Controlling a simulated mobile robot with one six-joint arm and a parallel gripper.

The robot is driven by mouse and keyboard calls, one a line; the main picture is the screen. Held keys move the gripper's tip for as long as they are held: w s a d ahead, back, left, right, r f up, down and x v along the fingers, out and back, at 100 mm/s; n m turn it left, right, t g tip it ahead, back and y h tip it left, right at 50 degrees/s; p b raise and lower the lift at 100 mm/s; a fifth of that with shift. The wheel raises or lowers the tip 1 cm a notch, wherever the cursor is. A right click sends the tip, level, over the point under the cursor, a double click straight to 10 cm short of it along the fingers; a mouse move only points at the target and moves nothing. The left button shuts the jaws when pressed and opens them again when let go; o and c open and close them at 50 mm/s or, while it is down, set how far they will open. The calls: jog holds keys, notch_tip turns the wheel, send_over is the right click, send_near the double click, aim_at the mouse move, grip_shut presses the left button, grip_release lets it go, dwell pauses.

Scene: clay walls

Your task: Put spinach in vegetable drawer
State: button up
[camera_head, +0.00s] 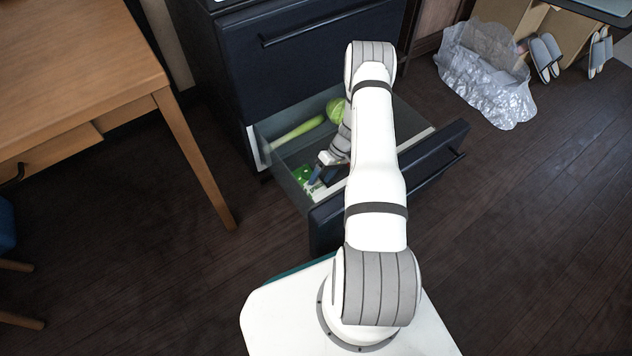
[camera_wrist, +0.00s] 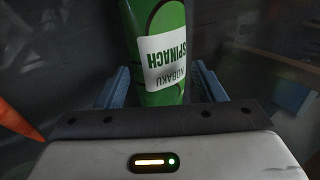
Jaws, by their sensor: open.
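The spinach (camera_wrist: 158,25) is a green pack with a white label reading "NOBAKU SPINACH". In the wrist view it lies between the two blue fingers of my gripper (camera_wrist: 160,84), which are apart on either side of it. In the head view the spinach (camera_head: 303,174) shows as a bit of green in the near left corner of the open drawer (camera_head: 292,188). My gripper (camera_head: 319,178) is down inside the drawer at the pack. My arm hides the drawer's middle.
A long green vegetable (camera_head: 298,132) and a round light-green one (camera_head: 336,109) lie at the drawer's back. An orange carrot-like thing (camera_wrist: 14,120) is left of my gripper. A wooden table (camera_head: 75,70) stands left. A plastic bag (camera_head: 487,80) and slippers (camera_head: 546,58) are right.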

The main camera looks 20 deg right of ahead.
jog(key=s+p+v, duration=0.1)
jog(key=p+v, duration=0.2)
jog(key=v, duration=0.6)
jog(key=a+r+h, duration=0.1)
jog(key=a+r, duration=0.3)
jog(key=r, duration=0.9)
jog(key=a+r+h, duration=0.2)
jog(key=a+r, duration=0.3)
jog(key=r, duration=0.8)
jog(key=s+a+r+m+t+h, duration=0.1)
jog(key=s+a+r, duration=0.3)
jog(key=s+r, duration=0.4)
jog(key=s+a+r+m+t+h, duration=0.1)
jog(key=s+a+r, duration=0.4)
jog(key=s, duration=0.8)
notch_tip(320, 180, up, 3)
jog(key=shift+s+r+h, duration=0.2)
jog(key=shift+s+h, duration=0.15)
jog(key=shift+h, duration=0.35)
jog(key=shift+a, duration=0.15)
jog(key=shift+c, duration=0.3)
